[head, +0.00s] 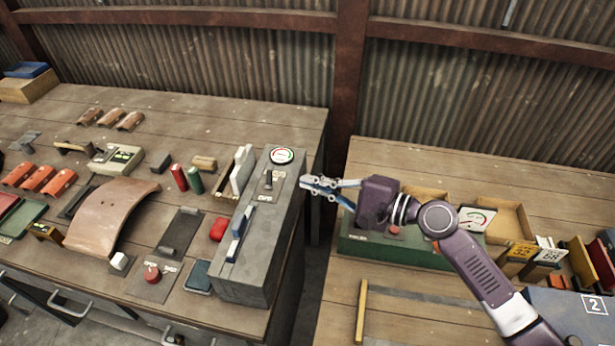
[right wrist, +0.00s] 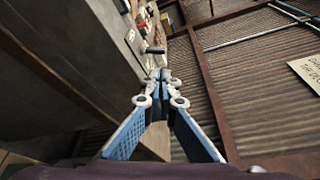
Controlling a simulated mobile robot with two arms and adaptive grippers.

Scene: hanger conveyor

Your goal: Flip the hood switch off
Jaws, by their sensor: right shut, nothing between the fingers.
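The grey box (head: 258,245) stands on the left bench at its right end. A small dark toggle switch (head: 268,180) sits on its top face near the round gauge, with labels by it too small to read surely. In the right wrist view a dark lever (right wrist: 153,50) sticks out from the grey face just beyond the fingertips. My right gripper (head: 303,184) is shut and empty, just right of the box and its switch. Its closed fingertips (right wrist: 159,74) show a small apparent gap to the lever. My left gripper is not in view.
A white-faced gauge (head: 281,155) is on the box's far end, and a blue-and-white handle (head: 241,233) on its near part. A curved copper sheet (head: 112,213) lies left. A green box (head: 385,249) on the right bench is below my right gripper. A gap separates the benches.

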